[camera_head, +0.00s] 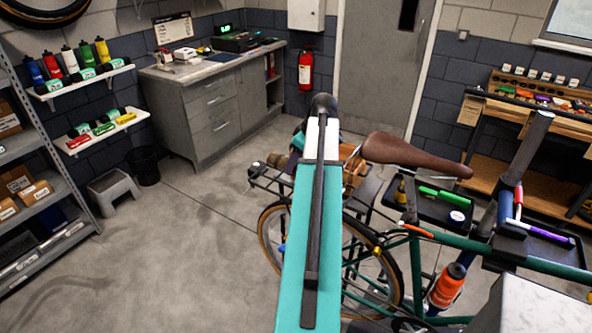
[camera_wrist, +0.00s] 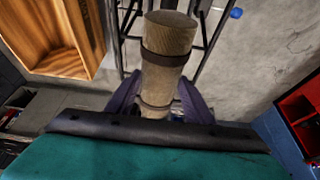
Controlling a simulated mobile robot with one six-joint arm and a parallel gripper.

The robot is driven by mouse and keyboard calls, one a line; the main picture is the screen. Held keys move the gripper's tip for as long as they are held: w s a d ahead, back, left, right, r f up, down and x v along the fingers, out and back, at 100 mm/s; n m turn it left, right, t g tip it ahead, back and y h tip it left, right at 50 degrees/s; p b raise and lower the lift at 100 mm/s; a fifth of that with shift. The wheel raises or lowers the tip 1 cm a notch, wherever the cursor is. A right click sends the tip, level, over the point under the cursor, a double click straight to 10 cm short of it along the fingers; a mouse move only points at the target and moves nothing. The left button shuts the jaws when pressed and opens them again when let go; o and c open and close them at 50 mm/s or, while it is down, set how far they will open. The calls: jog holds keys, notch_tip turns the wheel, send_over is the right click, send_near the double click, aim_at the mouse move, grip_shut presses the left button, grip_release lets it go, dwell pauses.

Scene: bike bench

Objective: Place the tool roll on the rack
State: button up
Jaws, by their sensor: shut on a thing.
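The tool roll (camera_wrist: 168,45) is a tan canvas cylinder with dark straps. In the wrist view it sits between the two purple fingers of my gripper (camera_wrist: 160,97), which are shut on it. I cannot tell whether the roll touches the rack. My arm hides the gripper in the head view.
A wooden crate (camera_wrist: 62,42) is close by on the left in the wrist view. The brown saddle (camera_head: 410,152) and a tool tray (camera_head: 436,207) are right of my arm. A step stool (camera_head: 115,192) and shelves stand left. The floor between is clear.

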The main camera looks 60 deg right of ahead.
aim_at(295, 171)
jog(key=shift+f+p, duration=0.7)
jog(key=shift+f, duration=1.1)
jog(key=shift+f, duration=0.2)
jog(key=o, duration=1.4)
jog(key=shift+r, duration=0.35)
jog(key=shift+b+v, duration=1.95)
jog(key=shift+v, duration=3.9)
jog(key=shift+s, duration=0.1)
jog(key=shift+a, duration=0.1)
